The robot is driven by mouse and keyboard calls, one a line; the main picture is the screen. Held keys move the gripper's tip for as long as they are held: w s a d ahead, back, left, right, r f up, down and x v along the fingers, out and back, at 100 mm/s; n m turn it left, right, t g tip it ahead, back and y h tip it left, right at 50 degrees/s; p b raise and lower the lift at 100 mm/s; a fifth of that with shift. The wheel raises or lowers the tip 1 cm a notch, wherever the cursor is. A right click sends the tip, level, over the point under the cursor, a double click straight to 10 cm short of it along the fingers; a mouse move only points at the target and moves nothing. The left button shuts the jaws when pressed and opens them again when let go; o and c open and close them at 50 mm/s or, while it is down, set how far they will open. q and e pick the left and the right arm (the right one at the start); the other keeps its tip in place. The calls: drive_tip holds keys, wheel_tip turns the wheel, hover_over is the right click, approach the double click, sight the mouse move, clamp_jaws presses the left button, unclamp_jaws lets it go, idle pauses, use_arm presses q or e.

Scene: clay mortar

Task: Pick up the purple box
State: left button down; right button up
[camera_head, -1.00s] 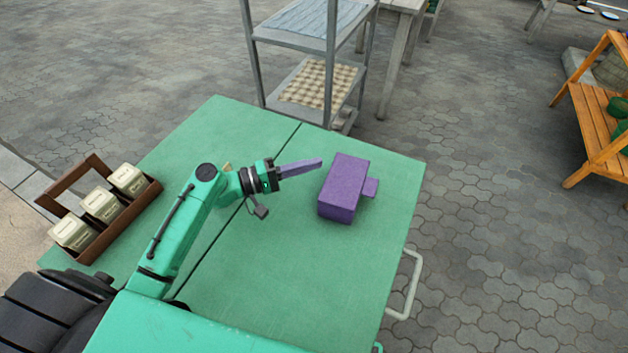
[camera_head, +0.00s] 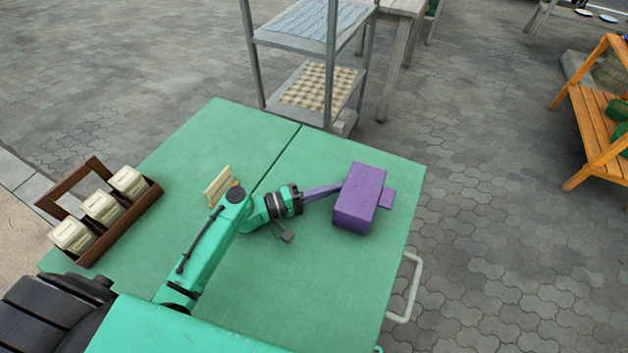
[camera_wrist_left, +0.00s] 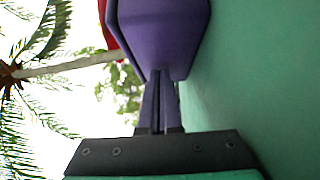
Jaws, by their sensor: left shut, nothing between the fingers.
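The purple box (camera_head: 361,197) lies on the green table (camera_head: 255,290), right of the middle, with a small purple block sticking out on its right side. My left gripper (camera_head: 340,186) reaches in from the left, its purple fingers shut and empty, with their tips at the box's left side. In the left wrist view the box (camera_wrist_left: 158,35) fills the top middle, and the shut fingers of the left gripper (camera_wrist_left: 158,85) point straight at it. The fingers appear to touch the box. My right gripper is not in view.
A brown wooden carrier (camera_head: 110,235) with several pale tins stands at the table's left. A small cream-coloured item (camera_head: 218,186) stands behind my arm. A grey shelf rack (camera_head: 335,85) is beyond the far edge. The front right of the table is clear.

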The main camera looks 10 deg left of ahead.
sight(359, 199)
use_arm(q)
drive_tip(key=d, duration=0.4)
drive_tip(key=s+d, duration=0.1)
drive_tip(key=d, duration=0.3)
drive_tip(key=s+d, duration=0.1)
drive_tip(key=d, duration=0.3)
drive_tip(key=shift+s, duration=0.2)
